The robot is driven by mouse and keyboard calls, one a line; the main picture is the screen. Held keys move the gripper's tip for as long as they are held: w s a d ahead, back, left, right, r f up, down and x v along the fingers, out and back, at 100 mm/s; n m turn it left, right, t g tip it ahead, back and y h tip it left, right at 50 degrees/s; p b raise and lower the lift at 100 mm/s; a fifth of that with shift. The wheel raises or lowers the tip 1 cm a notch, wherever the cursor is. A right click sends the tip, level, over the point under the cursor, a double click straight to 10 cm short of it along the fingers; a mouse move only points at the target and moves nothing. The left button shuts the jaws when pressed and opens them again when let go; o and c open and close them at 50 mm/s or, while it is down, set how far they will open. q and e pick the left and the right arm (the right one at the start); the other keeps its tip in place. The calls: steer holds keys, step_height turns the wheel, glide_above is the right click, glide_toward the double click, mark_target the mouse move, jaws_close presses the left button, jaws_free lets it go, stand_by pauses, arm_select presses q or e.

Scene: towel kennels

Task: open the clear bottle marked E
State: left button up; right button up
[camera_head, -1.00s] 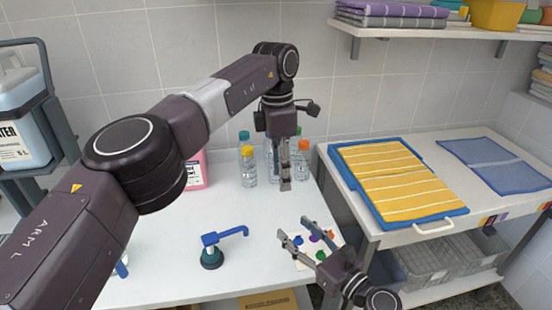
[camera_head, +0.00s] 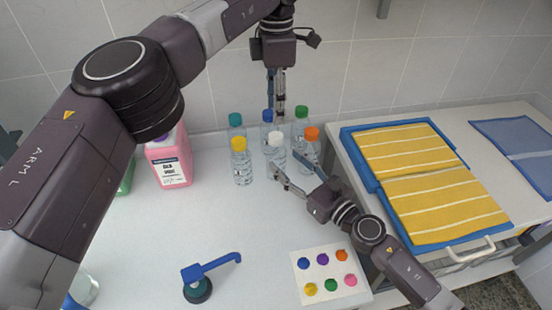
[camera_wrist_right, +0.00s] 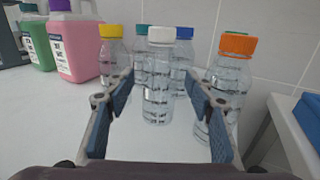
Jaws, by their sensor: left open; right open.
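Several clear bottles with coloured caps stand in a cluster at the back of the white table. The white-capped bottle (camera_head: 276,150) is at the front middle; it also shows in the right wrist view (camera_wrist_right: 158,95), upright between my right fingers. The yellow-capped bottle (camera_head: 241,165) is left of it and the orange-capped bottle (camera_head: 309,150) right of it. Teal (camera_head: 236,121), blue (camera_head: 267,117) and green (camera_head: 302,112) caps show behind. I cannot read an E on any bottle. My right gripper (camera_head: 286,163) is open around the white-capped bottle. My left gripper (camera_head: 277,112) is open, pointing down above the cluster.
A pink jug (camera_head: 169,163) stands left of the bottles. A blue-handled pump (camera_head: 197,285) and a card with coloured dots (camera_head: 326,281) are nearer the front. A blue tray (camera_head: 372,176) with yellow towels lies on the right bench. The table's middle is clear.

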mark_target(282, 159)
steer(key=x, duration=0.5)
steer(key=shift+w+a, duration=0.1)
steer(key=shift+w, duration=0.05)
steer(key=shift+c, duration=0.5)
jaws_close()
